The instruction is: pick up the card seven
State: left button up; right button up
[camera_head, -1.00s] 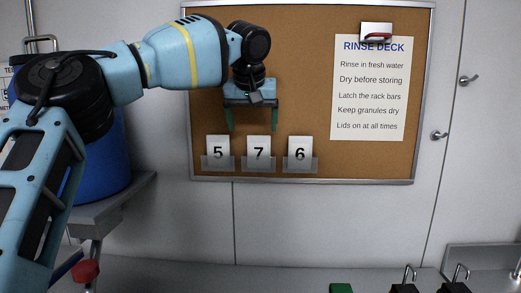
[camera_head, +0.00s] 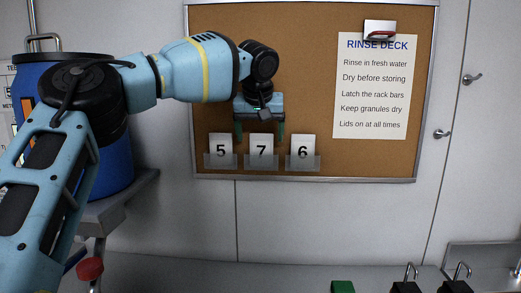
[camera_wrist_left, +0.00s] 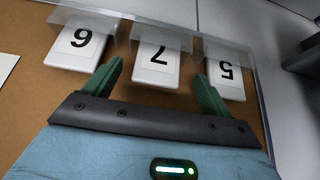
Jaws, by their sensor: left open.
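The card seven (camera_head: 261,146) is white with a black 7 and stands in the middle clear holder on the cork board, between card five (camera_head: 220,148) and card six (camera_head: 302,149). My left gripper (camera_head: 260,138) is open just above it, fingers pointing down on either side of its top. In the left wrist view the card seven (camera_wrist_left: 157,63) shows upside down, between and beyond the tips of the green fingers (camera_wrist_left: 157,78). One finger lies near card six (camera_wrist_left: 80,44), the other near card five (camera_wrist_left: 224,76). Nothing is between the fingers' bases. My right gripper is out of view.
The cork board (camera_head: 310,80) has a metal frame. A rinse deck notice (camera_head: 370,88) hangs at its right under a clip. A blue barrel (camera_head: 112,165) stands on a shelf at the left, behind my left arm.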

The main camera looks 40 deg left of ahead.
aim_at(261, 144)
pick_arm(q)
jog(key=x, duration=0.3)
jog(key=shift+w, duration=0.15)
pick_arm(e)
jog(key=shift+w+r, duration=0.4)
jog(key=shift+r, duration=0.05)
pick_arm(q)
jog(key=c, duration=1.1)
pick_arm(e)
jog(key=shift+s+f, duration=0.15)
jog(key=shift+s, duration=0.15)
pick_arm(q)
jog(key=shift+d, duration=0.1)
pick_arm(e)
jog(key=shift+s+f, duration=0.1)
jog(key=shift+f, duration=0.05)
